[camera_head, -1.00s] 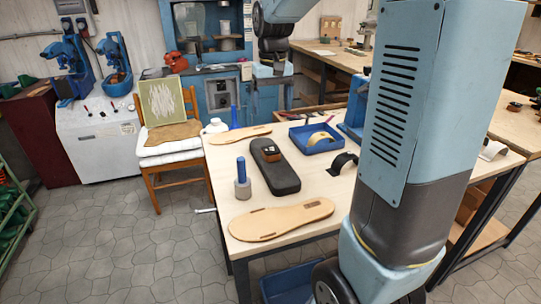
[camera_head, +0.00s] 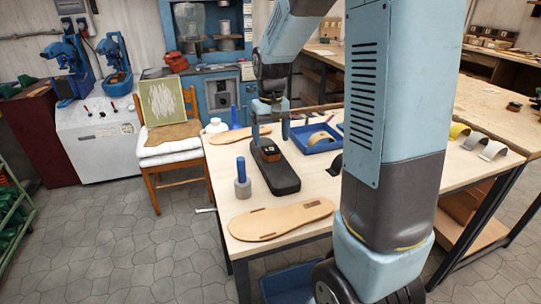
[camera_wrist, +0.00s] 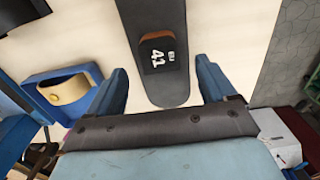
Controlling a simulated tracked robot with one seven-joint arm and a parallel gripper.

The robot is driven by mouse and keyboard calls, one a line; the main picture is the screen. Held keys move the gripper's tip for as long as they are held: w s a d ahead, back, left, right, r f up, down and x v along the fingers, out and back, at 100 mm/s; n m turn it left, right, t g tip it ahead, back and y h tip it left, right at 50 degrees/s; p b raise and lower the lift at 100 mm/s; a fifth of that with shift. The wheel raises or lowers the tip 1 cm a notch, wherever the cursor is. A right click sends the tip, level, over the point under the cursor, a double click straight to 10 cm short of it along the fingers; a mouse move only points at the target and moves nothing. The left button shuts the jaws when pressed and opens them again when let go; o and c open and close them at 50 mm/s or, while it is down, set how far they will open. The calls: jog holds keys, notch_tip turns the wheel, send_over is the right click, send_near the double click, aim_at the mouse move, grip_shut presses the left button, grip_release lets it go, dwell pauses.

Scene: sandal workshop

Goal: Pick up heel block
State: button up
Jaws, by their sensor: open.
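The heel block (camera_head: 268,154) is a small brown block with a dark top marked 41. It lies on a long dark grey sole-shaped piece (camera_head: 284,182) on the pale work table. In the wrist view the heel block (camera_wrist: 159,56) lies beyond the fingertips, roughly centred between them, near the rounded end of the dark piece (camera_wrist: 150,17). My gripper (camera_head: 271,135) is open and empty, pointing down close above the heel block. Its blue fingers also show in the wrist view (camera_wrist: 161,75), spread to either side of the dark piece. I see no contact with the block.
A blue tray (camera_head: 317,140) with a tan roll lies right of the gripper. A blue-topped cylinder (camera_head: 242,178) stands to the left. Tan insoles lie at the front (camera_head: 281,219) and back (camera_head: 239,134) of the table. My arm hides part of the table's right side.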

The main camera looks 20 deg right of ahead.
aim_at(271, 149)
notch_tip(271, 149, down, 4)
jog(key=shift+s+f, duration=0.15)
jog(key=c, duration=1.1)
jog(key=shift+c, duration=0.2)
